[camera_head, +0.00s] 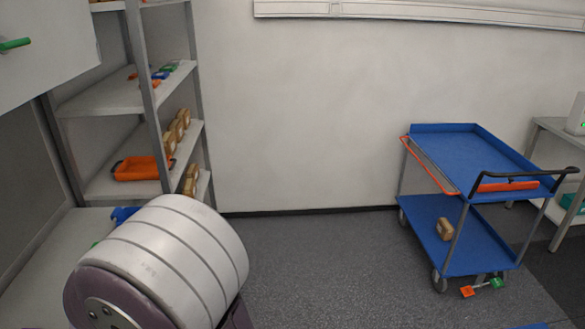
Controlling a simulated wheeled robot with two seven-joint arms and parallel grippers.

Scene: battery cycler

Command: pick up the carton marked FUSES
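Small brown cartons are the only cartons I see. One carton (445,229) sits alone on the lower deck of the blue cart (425,212). Several more stand in a row on a shelf of the grey rack, the nearest carton (169,144) beside an orange bin. Others, such as this carton (191,184), stand on a lower shelf, partly hidden. No marking is legible on any of them, so I cannot tell which is FUSES. Neither of my grippers is in view. A large rounded link of my own arm fills the lower left.
The orange bin (136,169) is on the rack (105,97). Small coloured items lie on the shelf above. The cart has a black handle (520,172). An orange item (467,291) and a green item (496,283) are by its wheel. The grey floor (320,265) before the wall is clear.

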